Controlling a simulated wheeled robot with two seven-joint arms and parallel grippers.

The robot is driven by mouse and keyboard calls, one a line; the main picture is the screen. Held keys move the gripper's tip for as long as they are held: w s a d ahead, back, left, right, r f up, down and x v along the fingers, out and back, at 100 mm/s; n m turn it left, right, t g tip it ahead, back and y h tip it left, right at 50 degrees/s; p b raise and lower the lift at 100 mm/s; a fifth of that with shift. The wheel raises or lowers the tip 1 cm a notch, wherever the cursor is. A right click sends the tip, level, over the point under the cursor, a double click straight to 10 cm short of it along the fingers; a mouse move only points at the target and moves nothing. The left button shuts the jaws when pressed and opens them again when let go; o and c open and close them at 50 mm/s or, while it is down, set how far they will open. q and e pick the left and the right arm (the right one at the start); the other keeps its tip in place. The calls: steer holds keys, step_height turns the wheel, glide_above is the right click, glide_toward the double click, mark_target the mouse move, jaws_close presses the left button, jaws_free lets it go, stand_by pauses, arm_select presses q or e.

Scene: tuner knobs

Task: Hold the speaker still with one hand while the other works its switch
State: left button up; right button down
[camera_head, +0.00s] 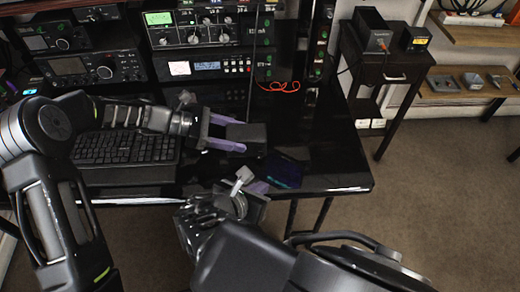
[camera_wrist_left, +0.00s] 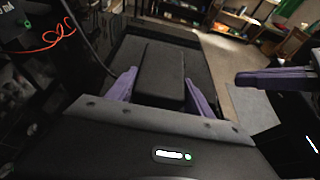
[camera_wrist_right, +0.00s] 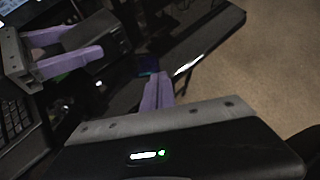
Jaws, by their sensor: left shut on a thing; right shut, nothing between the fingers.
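The speaker, a small black box (camera_head: 246,131), stands near the front edge of the black desk. My left gripper (camera_head: 238,136) is shut on it from the left, with one purple finger on each side. In the left wrist view the box (camera_wrist_left: 158,72) fills the gap between the fingers. My right gripper (camera_head: 258,187) is shut and empty, in front of and below the box, near the desk's front edge. In the right wrist view its purple fingers (camera_wrist_right: 155,92) are together, apart from the box (camera_wrist_right: 108,38). I cannot make out the switch in any view.
A keyboard (camera_head: 125,147) lies left of the speaker. Radio sets (camera_head: 205,68) stand along the back. A dark blue flat patch (camera_head: 284,170) shows on the desk (camera_head: 335,165) right of my right gripper. An orange cable (camera_head: 278,86) lies behind. The desk's right part is clear.

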steer(key=shift+w+d+f, duration=0.1)
steer(key=shift+w+f, duration=0.1)
steer(key=shift+w, duration=1.25)
steer(key=shift+w+a+f, duration=0.1)
steer(key=shift+w+f, duration=0.05)
steer(key=shift+w, duration=1.3)
steer(key=shift+w+d+f, duration=0.1)
steer(key=shift+w+f, duration=0.1)
steer(key=shift+w, duration=1.25)
steer(key=shift+w, duration=0.35)
steer(key=shift+w, duration=0.35)
steer(key=shift+s, duration=0.1)
steer(key=shift+s, duration=0.65)
steer(key=shift+s+r, duration=0.2)
steer(key=shift+s, duration=1.05)
steer(key=shift+s+r, duration=0.15)
steer(key=shift+s, duration=1.1)
